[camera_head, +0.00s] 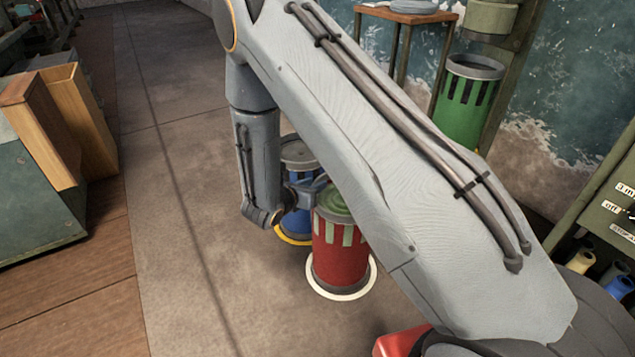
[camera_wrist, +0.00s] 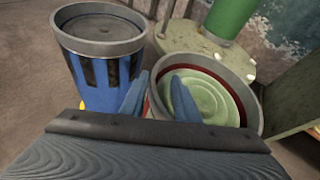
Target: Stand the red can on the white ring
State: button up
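The red can (camera_head: 340,252) has a grey rim and a pale green top. In the head view it looks upright on the white ring (camera_head: 341,295), which shows around its base; the ring's far side is hidden. In the wrist view the can's grey rim (camera_wrist: 245,97) and green top (camera_wrist: 208,102) show at the right. My gripper (camera_head: 312,190) is at the can's rim. In the wrist view its two blue fingers (camera_wrist: 158,92) are apart, on either side of the near-left rim. They look open, with some space beside the rim.
A blue can (camera_head: 298,222) stands close behind on a yellow ring (camera_head: 290,240); it also shows in the wrist view (camera_wrist: 105,75). A green can (camera_head: 465,110) stands farther back. A wooden-sided cabinet (camera_head: 45,215) is at the left. The floor between is clear.

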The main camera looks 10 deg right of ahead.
jog(key=s+a+r+m+g+p, duration=0.1)
jog(key=s+a+r+m+g, duration=0.1)
jog(key=s+r+m, duration=0.35)
jog(key=s+a+r+m+g, duration=0.2)
jog(key=s+r+g, duration=0.1)
jog(key=s, duration=0.6)
jog(key=s+a+r+m+g+p, duration=0.1)
jog(key=s+r+m+g, duration=0.15)
jog(key=s+r, duration=0.4)
jog(key=s+a+r+m+g+y, duration=0.1)
jog(key=s+a+r+m+y, duration=0.2)
jog(key=s+a+m, duration=0.3)
jog(key=s+a+r+m+g+y, duration=0.1)
jog(key=s+a+m+y, duration=0.5)
jog(key=s, duration=0.6)
jog(key=shift+s+r+y, duration=0.2)
jog(key=shift+r+y, duration=0.1)
jog(key=shift+r, duration=0.6)
jog(key=shift+r, duration=0.1)
